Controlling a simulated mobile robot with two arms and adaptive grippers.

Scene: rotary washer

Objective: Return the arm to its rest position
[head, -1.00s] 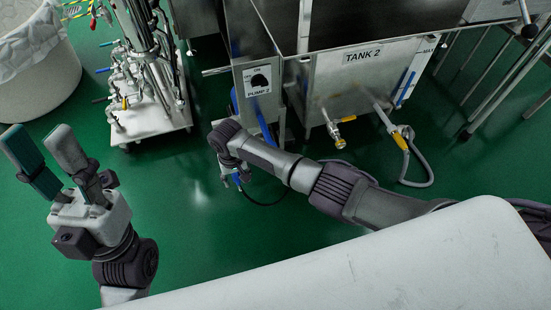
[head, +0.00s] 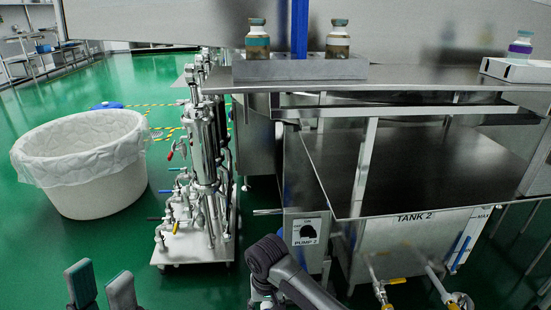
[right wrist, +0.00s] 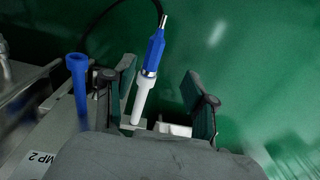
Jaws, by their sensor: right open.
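My left gripper (head: 101,285) is at the bottom left of the head view, fingers apart with nothing between them. My right arm (head: 285,275) enters from the bottom middle, below the PUMP 2 switch panel (head: 306,231). Its gripper is mostly cut off in the head view. In the right wrist view my right gripper (right wrist: 162,95) has its fingers spread. A blue and white probe-like piece (right wrist: 150,70) with a black cable shows between the fingers in the picture; I cannot tell its depth, and the fingers do not close on it.
The steel tank marked TANK 2 (head: 415,240) stands right of my right arm, with yellow-handled valves (head: 392,282). A valve-and-pipe cart (head: 205,180) and a lined white bin (head: 85,170) stand left. A rack with two bottles (head: 300,68) is on the upper shelf. Green floor is open at left.

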